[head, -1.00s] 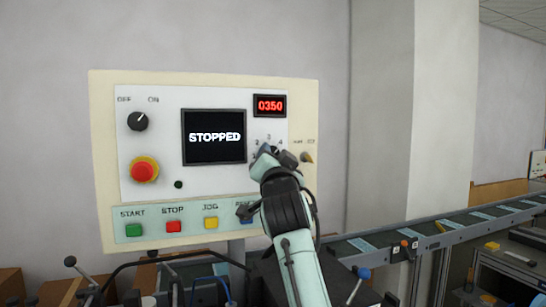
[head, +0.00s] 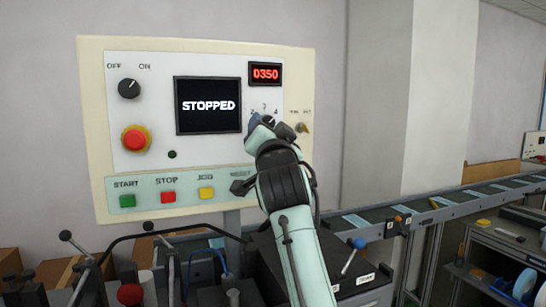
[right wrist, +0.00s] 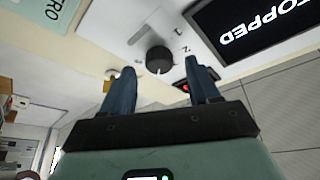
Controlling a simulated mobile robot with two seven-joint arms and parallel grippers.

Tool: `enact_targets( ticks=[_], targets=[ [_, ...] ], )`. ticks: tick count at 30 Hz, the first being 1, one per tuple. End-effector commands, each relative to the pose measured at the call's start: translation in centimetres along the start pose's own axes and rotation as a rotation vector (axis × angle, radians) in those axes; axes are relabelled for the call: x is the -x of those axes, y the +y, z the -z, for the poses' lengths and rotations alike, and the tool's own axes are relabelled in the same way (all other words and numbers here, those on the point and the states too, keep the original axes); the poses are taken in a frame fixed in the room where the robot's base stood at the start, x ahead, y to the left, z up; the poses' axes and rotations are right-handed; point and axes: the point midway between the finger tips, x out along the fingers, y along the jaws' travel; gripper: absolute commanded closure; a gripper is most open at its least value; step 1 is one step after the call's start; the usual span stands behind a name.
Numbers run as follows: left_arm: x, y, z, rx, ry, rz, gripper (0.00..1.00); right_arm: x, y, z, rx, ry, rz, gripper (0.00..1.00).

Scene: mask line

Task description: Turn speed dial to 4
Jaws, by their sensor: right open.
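The control panel (head: 195,58) has a dark screen (head: 207,105) reading STOPPED and a red readout (head: 265,74) of 0350. In the head view the speed dial is mostly hidden behind my right gripper (head: 262,122); numerals 2, 3 and 4 show above it. In the right wrist view the dark round speed dial (right wrist: 159,58) sits between the two blue fingers of my right gripper (right wrist: 158,74). The fingers are open, with gaps visible on both sides of the dial. A white pointer mark shows on the dial; I cannot tell which number it faces. My left gripper is not in view.
The panel also has an OFF/ON knob (head: 129,88), a red emergency button (head: 135,138), and green (head: 127,200), red (head: 168,197) and yellow (head: 206,193) buttons. A small key switch (head: 302,127) is right of the gripper. A conveyor (head: 440,213) runs at right.

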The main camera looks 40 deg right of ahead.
Motion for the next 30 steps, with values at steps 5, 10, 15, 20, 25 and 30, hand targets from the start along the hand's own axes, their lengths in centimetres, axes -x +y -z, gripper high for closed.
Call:
enact_targets(
  ticks=[5, 10, 15, 20, 25, 30],
  targets=[
    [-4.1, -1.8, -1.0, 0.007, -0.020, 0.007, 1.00, 4.3, 0.4, -0.7, -0.002, -0.003, 0.004, 0.39],
    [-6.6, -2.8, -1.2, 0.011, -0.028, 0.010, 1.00, 7.5, 0.3, -0.6, -0.002, -0.002, 0.003, 0.39],
    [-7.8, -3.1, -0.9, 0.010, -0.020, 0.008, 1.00, 9.6, 0.2, -0.4, -0.001, -0.001, 0.002, 0.39],
    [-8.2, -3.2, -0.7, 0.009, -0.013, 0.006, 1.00, 10.5, 0.2, -0.2, 0.001, 0.000, -0.001, 0.39],
    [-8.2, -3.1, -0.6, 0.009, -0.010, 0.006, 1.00, 10.7, 0.2, -0.1, 0.002, 0.001, -0.002, 0.39],
    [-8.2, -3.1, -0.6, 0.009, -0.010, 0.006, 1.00, 10.7, 0.1, -0.1, 0.002, 0.001, -0.002, 0.39]
  ],
)
